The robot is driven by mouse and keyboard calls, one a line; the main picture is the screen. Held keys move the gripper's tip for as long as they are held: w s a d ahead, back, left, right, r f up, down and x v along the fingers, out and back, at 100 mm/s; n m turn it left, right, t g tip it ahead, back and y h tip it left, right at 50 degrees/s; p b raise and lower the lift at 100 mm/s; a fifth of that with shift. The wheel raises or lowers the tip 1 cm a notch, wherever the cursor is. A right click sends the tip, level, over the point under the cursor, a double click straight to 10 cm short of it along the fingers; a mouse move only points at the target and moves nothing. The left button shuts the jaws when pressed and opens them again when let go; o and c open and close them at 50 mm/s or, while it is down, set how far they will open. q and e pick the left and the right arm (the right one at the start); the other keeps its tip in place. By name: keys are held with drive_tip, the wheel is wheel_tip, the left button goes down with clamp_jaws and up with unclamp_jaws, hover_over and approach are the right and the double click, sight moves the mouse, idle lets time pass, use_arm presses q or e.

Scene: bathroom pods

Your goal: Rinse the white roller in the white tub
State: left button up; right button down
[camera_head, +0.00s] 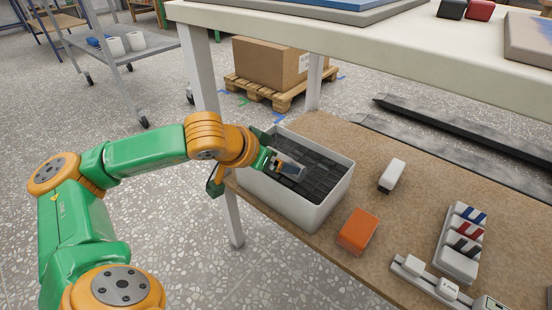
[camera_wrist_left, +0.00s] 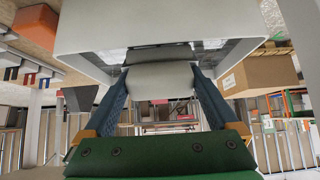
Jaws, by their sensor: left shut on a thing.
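The white tub (camera_head: 308,207) stands on the brown lower board, with a dark ribbed grid inside. Its pale wall also fills the top of the left wrist view (camera_wrist_left: 85,30). My left gripper (camera_head: 276,164) reaches over the tub's far left rim, its fingers tilted down into the tub's opening. In the left wrist view the gripper (camera_wrist_left: 162,82) is shut on the white roller (camera_wrist_left: 163,80), a pale rounded body held between both fingers. The head view shows only a greyish end of it, above the grid; whether it touches the grid is unclear. My right gripper is out of view.
A white block with a dark end (camera_head: 392,175) and an orange block (camera_head: 357,231) lie right of the tub. A white rack (camera_head: 459,263) holds striped pieces farther right. The table top (camera_head: 380,30) overhangs behind, and a table leg (camera_head: 205,75) stands beside my left arm.

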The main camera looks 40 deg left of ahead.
use_arm(q)
drive_tip(key=shift+r+p, duration=2)
drive_tip(key=shift+r, duration=0.3)
drive_tip(key=s+a+r+b, duration=0.1)
drive_tip(key=s+b, duration=0.9)
drive_tip(key=s, duration=1)
drive_tip(key=shift+a+r+b, duration=0.2)
drive_tip(key=shift+r+b, duration=0.2)
drive_tip(key=shift+s, duration=0.1)
